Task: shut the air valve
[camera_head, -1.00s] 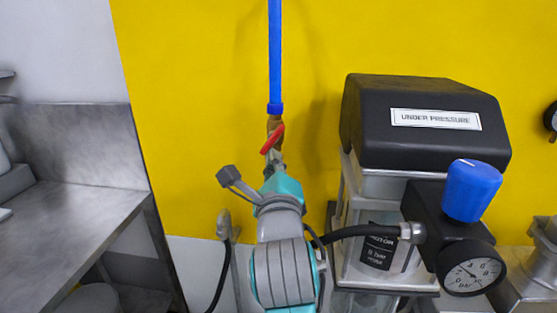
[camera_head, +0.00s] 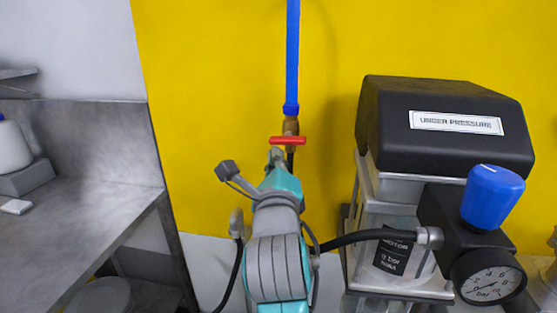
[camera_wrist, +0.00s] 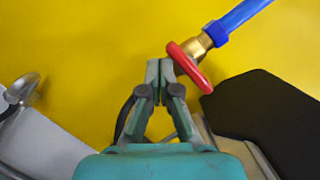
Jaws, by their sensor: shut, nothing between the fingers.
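The air valve's red handle (camera_head: 288,140) lies level across the upright pipe line, just below the brass fitting (camera_head: 291,125) under the blue pipe (camera_head: 292,60). In the wrist view the red handle (camera_wrist: 190,68) also sits crosswise to the brass body (camera_wrist: 201,44) and the blue pipe (camera_wrist: 240,15). My gripper (camera_head: 275,153) is just below the handle's left part. In the wrist view my gripper (camera_wrist: 160,66) is shut and empty, its tips close beside the handle's near end. I cannot tell whether they touch it.
The black-topped "UNDER PRESSURE" unit (camera_head: 445,135) stands close on the right, with a blue knob (camera_head: 492,195) and a gauge (camera_head: 488,277). A black hose (camera_head: 365,237) runs behind my arm. A metal bench (camera_head: 60,220) is at left. The yellow wall is close behind the valve.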

